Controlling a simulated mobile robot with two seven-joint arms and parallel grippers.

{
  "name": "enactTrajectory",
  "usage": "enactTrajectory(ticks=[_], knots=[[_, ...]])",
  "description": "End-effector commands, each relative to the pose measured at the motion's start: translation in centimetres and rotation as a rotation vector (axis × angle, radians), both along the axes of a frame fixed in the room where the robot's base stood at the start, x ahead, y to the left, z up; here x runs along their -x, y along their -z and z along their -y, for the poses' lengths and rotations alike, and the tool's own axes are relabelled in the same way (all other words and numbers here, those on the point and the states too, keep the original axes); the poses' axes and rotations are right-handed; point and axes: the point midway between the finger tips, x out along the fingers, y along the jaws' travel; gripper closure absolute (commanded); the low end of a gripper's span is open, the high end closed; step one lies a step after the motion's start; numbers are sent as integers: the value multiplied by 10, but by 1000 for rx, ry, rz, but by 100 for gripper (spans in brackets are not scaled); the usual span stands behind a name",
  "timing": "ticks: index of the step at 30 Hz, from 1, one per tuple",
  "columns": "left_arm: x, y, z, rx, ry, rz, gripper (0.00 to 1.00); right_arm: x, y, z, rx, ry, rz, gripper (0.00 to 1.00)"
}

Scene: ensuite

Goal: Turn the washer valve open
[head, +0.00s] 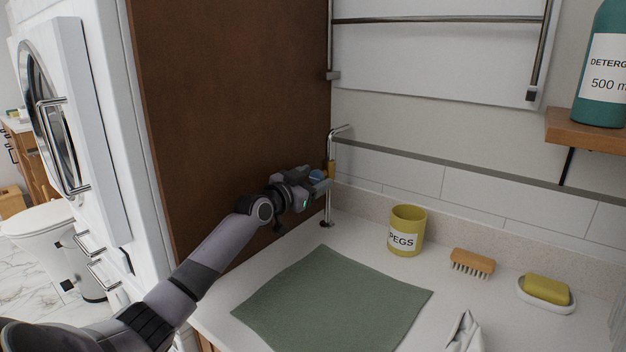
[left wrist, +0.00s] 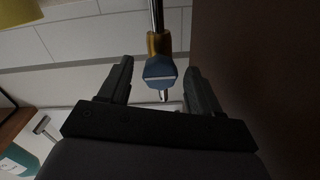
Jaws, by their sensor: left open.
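The washer valve shows as a blue handle (left wrist: 160,70) with a pale line across it, on a brass body (left wrist: 158,43) on a chrome pipe. In the head view the blue handle (head: 317,175) is partly hidden by my left gripper (head: 321,180), and the brass body (head: 331,168) shows behind it on the upright pipe (head: 328,203). In the left wrist view my left gripper (left wrist: 160,82) is open, with one finger on each side of the blue handle. Gaps show between the handle and both fingers. My right gripper is not in view.
A brown panel (head: 230,90) stands close beside the valve on the left. On the counter are a green cloth (head: 335,300), a yellow pegs cup (head: 406,230), a brush (head: 472,262) and a soap dish (head: 546,301). A detergent bottle (head: 603,75) stands on a wooden shelf.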

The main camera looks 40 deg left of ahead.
Motion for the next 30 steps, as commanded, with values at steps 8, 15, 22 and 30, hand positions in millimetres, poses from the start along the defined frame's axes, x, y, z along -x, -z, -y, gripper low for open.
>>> enactTrajectory(ticks=[8,15,22,30], knots=[[-3,0,0,-1,1,0,36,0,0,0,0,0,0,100],[-3,0,0,0,1,0,88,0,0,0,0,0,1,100],[-3,0,0,7,1,1,93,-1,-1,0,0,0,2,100],[-2,0,0,102,1,10,92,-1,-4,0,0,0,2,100]])
